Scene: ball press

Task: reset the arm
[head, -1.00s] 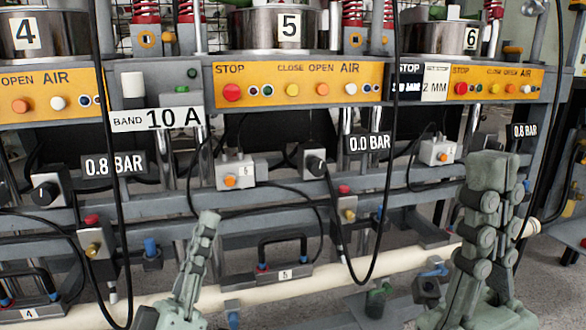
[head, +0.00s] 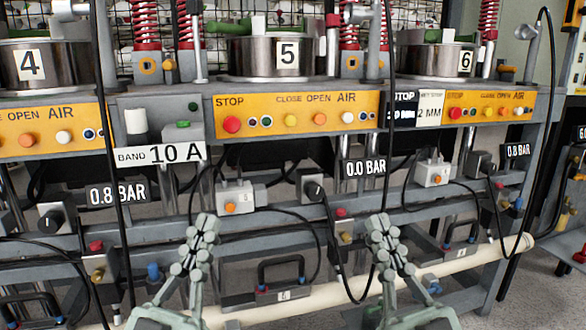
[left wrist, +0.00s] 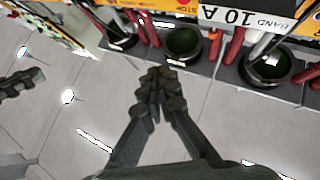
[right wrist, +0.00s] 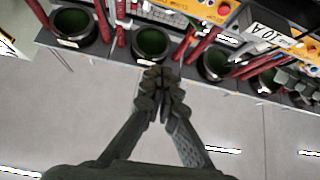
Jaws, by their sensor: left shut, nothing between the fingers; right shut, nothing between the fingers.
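My left gripper (head: 205,222) stands upright in the head view, in front of the lower part of press station 5, with its fingers together and nothing in them. Neither gripper visibly holds anything, and the two are well apart.
The press rack has pots numbered 4 (head: 35,66), 5 (head: 265,57) and 6 (head: 432,60). Orange button panels (head: 290,115) run below them. Black cables hang in front. A cream pipe (head: 480,262) runs low along the rack.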

